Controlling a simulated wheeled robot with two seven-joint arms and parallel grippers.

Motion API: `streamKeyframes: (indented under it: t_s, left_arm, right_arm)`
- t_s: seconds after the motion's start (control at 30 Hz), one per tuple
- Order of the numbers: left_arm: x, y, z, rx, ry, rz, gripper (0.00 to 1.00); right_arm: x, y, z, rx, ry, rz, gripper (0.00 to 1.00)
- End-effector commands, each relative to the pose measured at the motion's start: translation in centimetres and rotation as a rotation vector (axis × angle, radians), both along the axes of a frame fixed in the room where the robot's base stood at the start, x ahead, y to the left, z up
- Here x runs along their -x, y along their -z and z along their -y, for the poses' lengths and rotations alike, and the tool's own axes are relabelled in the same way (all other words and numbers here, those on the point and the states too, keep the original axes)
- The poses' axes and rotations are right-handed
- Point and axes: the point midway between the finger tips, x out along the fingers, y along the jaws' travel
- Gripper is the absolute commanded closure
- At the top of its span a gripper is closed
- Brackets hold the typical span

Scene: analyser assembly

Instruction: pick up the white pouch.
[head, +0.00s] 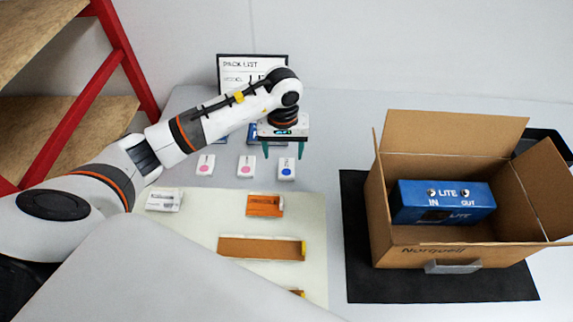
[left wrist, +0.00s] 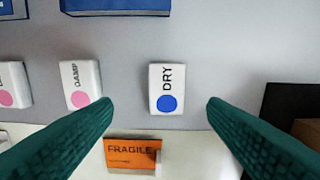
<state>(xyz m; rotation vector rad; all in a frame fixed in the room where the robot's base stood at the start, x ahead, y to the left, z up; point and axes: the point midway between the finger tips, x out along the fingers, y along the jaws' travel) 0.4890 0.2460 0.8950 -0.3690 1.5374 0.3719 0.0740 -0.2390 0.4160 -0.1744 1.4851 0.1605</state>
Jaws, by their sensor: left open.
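A white pouch marked DRY with a blue dot (head: 286,168) lies on the grey table; it also shows in the left wrist view (left wrist: 167,88). Two similar white pouches with pink dots, one nearer (head: 246,167) and one farther left (head: 205,165), lie in the same row. The nearer one reads DAMP in the left wrist view (left wrist: 82,84). My left gripper (head: 283,150) is open and points down above the DRY pouch. In the left wrist view its green fingers (left wrist: 160,104) stand apart, with the DRY pouch between and beyond their tips. My right gripper is not in view.
Blue boxes (left wrist: 115,4) lie behind the pouches, before a pack list board (head: 235,65). A pale mat (head: 205,225) in front carries an orange FRAGILE card (head: 264,206). An open carton (head: 400,250) holding a blue LITE box (head: 445,203) stands right on a black mat (head: 355,270).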

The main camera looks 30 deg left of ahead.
Motion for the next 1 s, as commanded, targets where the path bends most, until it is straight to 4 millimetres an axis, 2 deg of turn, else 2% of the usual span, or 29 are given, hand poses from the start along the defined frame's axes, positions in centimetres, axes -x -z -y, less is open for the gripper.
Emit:
streamKeyframes:
  t_s: [0.23,0.37,0.5,0.77,0.83,1.0]
  left_arm:
    - [0.0,1.9,0.4,0.003,-0.001,-0.004,0.33]
    - [-0.2,3.9,0.9,0.004,-0.002,-0.006,0.33]
    - [-0.3,5.6,0.8,0.003,-0.001,-0.001,0.33]
    - [-0.3,6.1,0.7,0.000,0.000,0.001,0.33]
    - [-0.3,6.1,0.7,0.000,0.000,0.001,0.39]
    - [-0.3,6.1,0.7,0.000,-0.001,0.001,0.67]
  right_arm:
    - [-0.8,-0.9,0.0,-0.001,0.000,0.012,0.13]
    - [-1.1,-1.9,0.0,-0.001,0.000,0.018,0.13]
    - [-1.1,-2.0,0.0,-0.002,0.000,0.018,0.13]
    - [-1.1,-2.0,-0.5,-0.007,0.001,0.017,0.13]
    - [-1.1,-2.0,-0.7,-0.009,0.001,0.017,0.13]
    - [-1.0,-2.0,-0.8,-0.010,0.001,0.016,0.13]
